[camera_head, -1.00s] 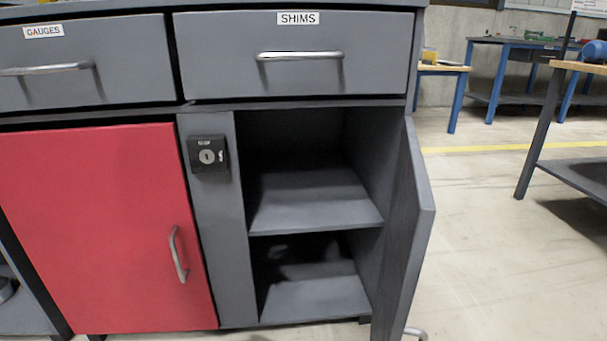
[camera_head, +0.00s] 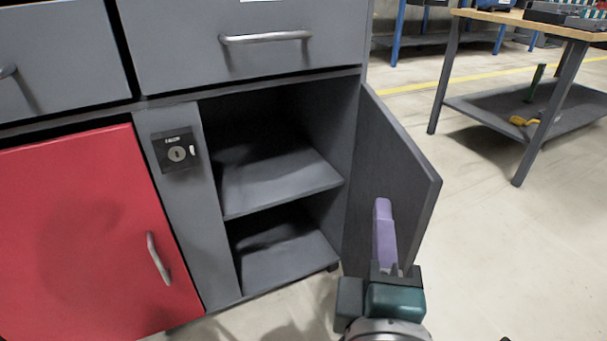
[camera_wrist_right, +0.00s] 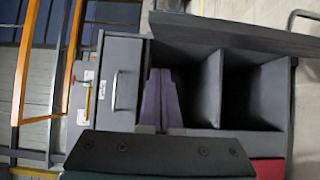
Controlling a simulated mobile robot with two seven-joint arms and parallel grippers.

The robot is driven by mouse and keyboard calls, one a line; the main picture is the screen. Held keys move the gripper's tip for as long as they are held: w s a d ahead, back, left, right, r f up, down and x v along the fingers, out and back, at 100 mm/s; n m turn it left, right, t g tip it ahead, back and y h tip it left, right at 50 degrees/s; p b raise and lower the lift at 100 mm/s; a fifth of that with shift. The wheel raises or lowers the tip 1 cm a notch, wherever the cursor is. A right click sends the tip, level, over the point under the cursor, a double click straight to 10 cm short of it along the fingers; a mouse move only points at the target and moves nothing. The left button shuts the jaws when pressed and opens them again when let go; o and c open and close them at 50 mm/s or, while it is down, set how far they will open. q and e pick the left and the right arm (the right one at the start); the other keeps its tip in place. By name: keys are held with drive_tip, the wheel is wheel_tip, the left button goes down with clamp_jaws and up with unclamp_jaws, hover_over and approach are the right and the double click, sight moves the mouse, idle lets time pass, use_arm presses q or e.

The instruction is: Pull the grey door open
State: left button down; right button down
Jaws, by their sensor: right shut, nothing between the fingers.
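The grey door (camera_head: 400,165) stands open on the right of the cabinet, swung out from its right side, its inner face showing. In the right wrist view the door (camera_wrist_right: 235,32) runs along the top, with a bar handle (camera_wrist_right: 300,17) at upper right. My right gripper (camera_head: 382,203) is shut and empty, its purple fingers in front of the door's inner face; I cannot tell whether they touch it. The fingers also show in the right wrist view (camera_wrist_right: 161,90), before the open compartment (camera_wrist_right: 250,90). My left gripper is not in view.
The compartment's shelf (camera_head: 275,182) looks empty. A red door (camera_head: 80,235) with a bar handle is shut at the left. Drawers (camera_head: 250,60) are above. A workbench (camera_head: 525,105) stands at right; the floor (camera_head: 500,240) between is clear.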

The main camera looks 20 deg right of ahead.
sight(413, 199)
drive_tip(key=d, duration=0.2)
drive_tip(key=w+d, duration=0.2)
drive_tip(key=d, duration=0.1)
drive_tip(key=shift+d, duration=0.35)
drive_tip(key=shift+w, duration=0.1)
